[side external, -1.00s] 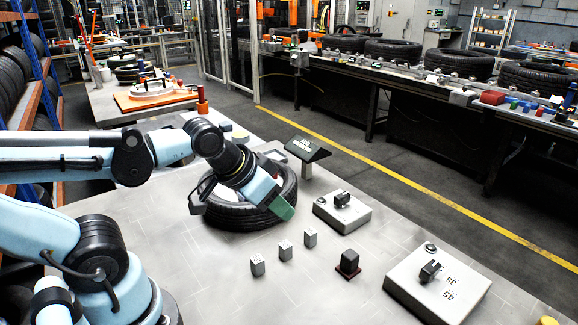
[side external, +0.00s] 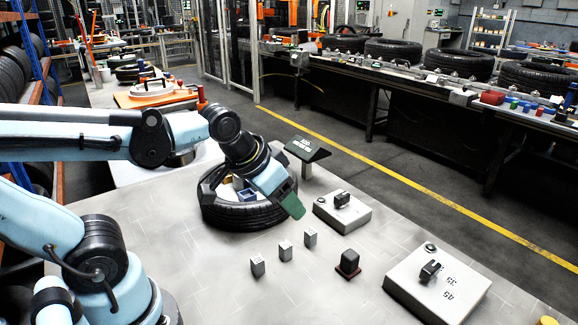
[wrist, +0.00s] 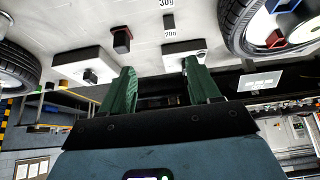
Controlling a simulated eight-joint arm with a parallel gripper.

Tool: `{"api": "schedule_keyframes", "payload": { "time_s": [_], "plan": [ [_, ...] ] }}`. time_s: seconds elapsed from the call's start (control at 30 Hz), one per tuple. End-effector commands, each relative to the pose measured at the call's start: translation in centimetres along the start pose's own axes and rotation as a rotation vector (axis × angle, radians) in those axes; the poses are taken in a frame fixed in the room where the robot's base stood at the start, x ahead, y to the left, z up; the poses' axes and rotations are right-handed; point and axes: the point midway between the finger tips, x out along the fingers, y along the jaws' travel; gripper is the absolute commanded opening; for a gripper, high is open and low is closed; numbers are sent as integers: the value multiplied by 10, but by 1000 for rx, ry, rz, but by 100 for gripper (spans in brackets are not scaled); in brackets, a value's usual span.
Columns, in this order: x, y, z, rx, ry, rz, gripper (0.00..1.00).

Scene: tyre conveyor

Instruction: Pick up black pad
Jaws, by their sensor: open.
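A small black block on a dark red base (side external: 347,264) stands on the grey table, right of the weights; it is the closest match I see to the black pad. It also shows in the wrist view (wrist: 121,38), upper left of the fingers. My gripper (side external: 294,205) has green fingers and hangs above the table by the tyre's right edge, behind and left of the black block and apart from it. In the wrist view my gripper (wrist: 160,66) has its two green fingers spread, with nothing held between them.
A tyre (side external: 248,216) with small coloured things inside lies beside my gripper. Several grey weights (side external: 285,251) stand in front. A control box with a black knob (side external: 342,213) and a larger one marked 35 and 45 (side external: 438,288) stand right. A small display (side external: 307,149) stands behind.

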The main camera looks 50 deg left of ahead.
Motion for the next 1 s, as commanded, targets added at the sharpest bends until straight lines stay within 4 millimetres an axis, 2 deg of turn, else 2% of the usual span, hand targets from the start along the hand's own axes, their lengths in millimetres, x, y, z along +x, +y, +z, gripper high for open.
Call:
{"api": "schedule_keyframes", "payload": {
  "time_s": [0.1, 0.27, 0.5, 0.73, 1.0],
  "plan": [
    [2, 12, -20, -5, -88, 13, 62],
    [11, 30, -42, -13, -212, 20, 62],
    [35, 60, -68, -21, -394, 7, 62],
    [57, 82, -77, -22, -513, -16, 62],
    [73, 87, -72, -25, -545, -25, 62]
  ]
}}
